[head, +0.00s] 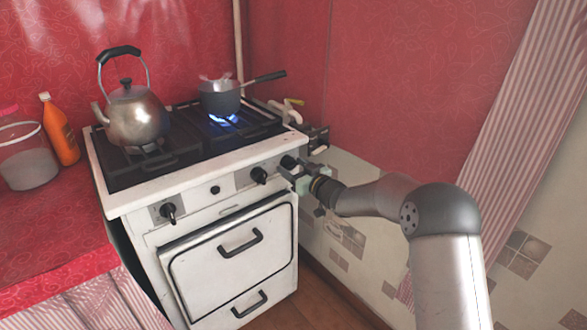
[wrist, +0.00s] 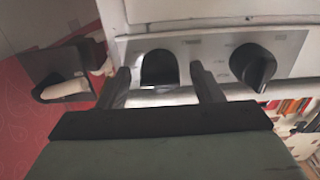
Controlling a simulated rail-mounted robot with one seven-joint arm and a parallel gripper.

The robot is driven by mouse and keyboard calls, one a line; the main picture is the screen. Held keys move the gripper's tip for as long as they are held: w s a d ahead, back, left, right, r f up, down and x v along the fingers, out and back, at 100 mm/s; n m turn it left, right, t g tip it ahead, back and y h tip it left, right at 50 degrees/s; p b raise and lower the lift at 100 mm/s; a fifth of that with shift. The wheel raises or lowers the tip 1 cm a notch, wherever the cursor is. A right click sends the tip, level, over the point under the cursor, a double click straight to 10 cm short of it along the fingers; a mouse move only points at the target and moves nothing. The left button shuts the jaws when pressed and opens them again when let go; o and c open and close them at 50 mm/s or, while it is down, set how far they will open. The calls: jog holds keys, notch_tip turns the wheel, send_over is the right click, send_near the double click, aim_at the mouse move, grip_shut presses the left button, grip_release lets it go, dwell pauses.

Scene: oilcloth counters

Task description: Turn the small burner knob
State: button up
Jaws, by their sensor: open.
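The white stove's front panel carries black knobs. The rightmost knob (head: 288,162) is partly hidden by my gripper (head: 294,173) in the head view. In the wrist view my gripper (wrist: 163,78) is open, with one finger on each side of this black knob (wrist: 158,68). A gap shows between each finger and the knob, and I cannot tell whether either touches it. A second black knob (head: 258,175) is just to the left in the head view; it also shows outside the fingers in the wrist view (wrist: 253,66). I cannot read which knob is the small burner's.
A saucepan (head: 220,98) sits over a blue flame (head: 223,119) on the stove. A kettle (head: 137,118) stands on the left burner. Another knob (head: 168,211) is at the panel's left. A valve (head: 319,150) juts out beside the stove's right edge, close to my gripper.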

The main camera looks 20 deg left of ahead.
jog(key=shift+w+a, duration=0.1)
jog(key=shift+a, duration=0.05)
jog(key=c, duration=1)
jog(key=shift+o, duration=0.3)
